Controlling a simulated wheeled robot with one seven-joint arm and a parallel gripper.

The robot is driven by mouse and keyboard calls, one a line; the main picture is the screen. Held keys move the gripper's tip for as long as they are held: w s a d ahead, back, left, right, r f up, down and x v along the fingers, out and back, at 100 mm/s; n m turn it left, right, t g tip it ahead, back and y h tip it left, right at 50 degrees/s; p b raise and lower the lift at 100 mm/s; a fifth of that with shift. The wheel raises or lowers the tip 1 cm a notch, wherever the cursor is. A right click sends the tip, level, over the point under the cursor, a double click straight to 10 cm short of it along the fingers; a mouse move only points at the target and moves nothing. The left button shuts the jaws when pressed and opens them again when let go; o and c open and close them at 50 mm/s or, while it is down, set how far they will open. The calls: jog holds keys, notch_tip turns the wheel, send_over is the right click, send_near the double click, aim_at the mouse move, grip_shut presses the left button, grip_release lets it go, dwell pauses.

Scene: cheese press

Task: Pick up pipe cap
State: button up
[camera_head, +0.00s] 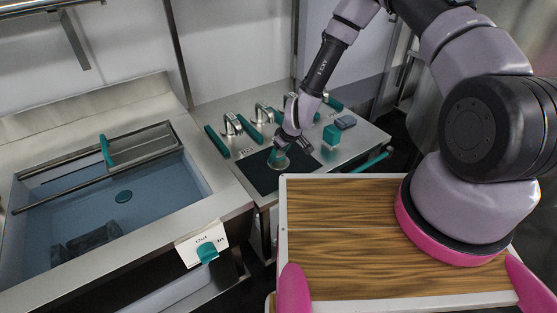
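My gripper (290,151) hangs low over a dark panel (257,178) in the top of the small metal station. Its fingers point down. A small round teal and pale piece (278,160) shows at the left finger; I cannot tell whether it is the pipe cap or whether the fingers touch it. The gap between the fingers is too small in view to judge. Curved metal pipes (232,124) stand behind and left of my gripper. A teal block (331,135) stands to its right.
Teal bars (217,141) lie near the pipes. A small dark blue-grey piece (345,122) lies right of the teal block. A metal vat of bluish liquid (150,205) stands at the left. A teal handle (371,162) projects from the station's right edge.

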grip_shut()
jog(key=shift+r, duration=0.15)
